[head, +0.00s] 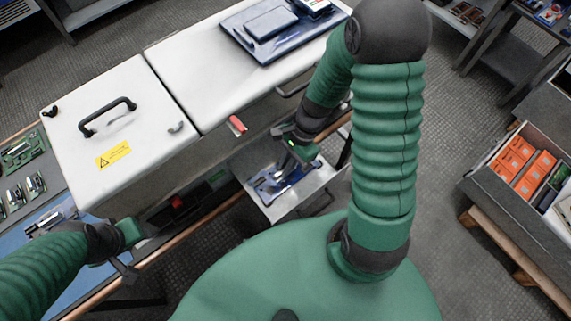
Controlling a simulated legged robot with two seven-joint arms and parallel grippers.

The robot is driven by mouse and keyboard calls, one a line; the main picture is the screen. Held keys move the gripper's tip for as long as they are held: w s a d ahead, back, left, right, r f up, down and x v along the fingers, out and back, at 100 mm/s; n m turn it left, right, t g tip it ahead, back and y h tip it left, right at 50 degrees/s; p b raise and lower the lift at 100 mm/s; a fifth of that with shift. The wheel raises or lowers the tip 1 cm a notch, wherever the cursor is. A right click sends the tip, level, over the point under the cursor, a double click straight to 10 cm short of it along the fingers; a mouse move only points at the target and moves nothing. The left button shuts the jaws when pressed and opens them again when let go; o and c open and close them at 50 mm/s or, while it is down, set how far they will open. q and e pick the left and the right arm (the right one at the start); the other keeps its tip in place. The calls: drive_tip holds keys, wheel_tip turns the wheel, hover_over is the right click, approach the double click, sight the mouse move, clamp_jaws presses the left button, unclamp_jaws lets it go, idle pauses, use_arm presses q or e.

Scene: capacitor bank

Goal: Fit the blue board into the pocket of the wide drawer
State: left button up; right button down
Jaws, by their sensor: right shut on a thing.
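The wide drawer (312,186) is pulled out from the front of the white cabinet. The blue board (266,184) is in the drawer's area, under my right gripper (287,166), and is partly covered by it. My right gripper reaches down over the drawer and is shut on the board. The pocket cannot be made out under the board and gripper, so I cannot tell whether the board is seated. My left gripper (127,262) is at the lower left, near the workbench edge and away from the drawer. Its jaws are too unclear to read.
The cabinet top has a black-handled lid (75,165) with a yellow warning label. A dark blue tray (262,52) with devices lies on the cabinet. A red tab (237,124) is on its front edge. A bin of orange boxes (490,200) stands right. Open floor lies between.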

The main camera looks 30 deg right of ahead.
drive_tip(key=shift+f, duration=0.1)
drive_tip(key=c, duration=1.5)
unclamp_jaws()
drive_tip(key=shift+o, duration=0.2)
drive_tip(key=p+v, duration=0.1)
drive_tip(key=v, duration=0.6)
drive_tip(key=shift+d+r+p, duration=0.15)
drive_tip(key=shift+r+p, duration=0.1)
drive_tip(key=shift+p, duration=0.1)
drive_tip(key=n+h, duration=0.1)
drive_tip(key=n, duration=0.2)
drive_tip(key=a+r+n+h, duration=0.1)
drive_tip(key=n, duration=0.1)
drive_tip(key=r+n+h, duration=0.1)
drive_tip(key=n, duration=0.2)
drive_tip(key=shift+s+a+n+t, duration=0.1)
drive_tip(key=shift+a+n+t, duration=0.2)
drive_tip(key=shift+a+t, duration=0.1)
drive_tip(key=shift+w+a+r+n+t+h, duration=0.1)
drive_tip(key=shift+a+r+n+t+h, duration=0.25)
drive_tip(key=shift+n, duration=1.05)
drive_tip(key=shift+w+a+r+n+t+h, duration=0.15)
drive_tip(key=shift+a+r+n+t, duration=0.35)
drive_tip(key=shift+n, duration=0.9)
drive_tip(key=shift+w+a+r+n+t+h, duration=0.1)
drive_tip(key=shift+a+r+n+t+h, duration=0.35)
drive_tip(key=shift+n, duration=0.95)
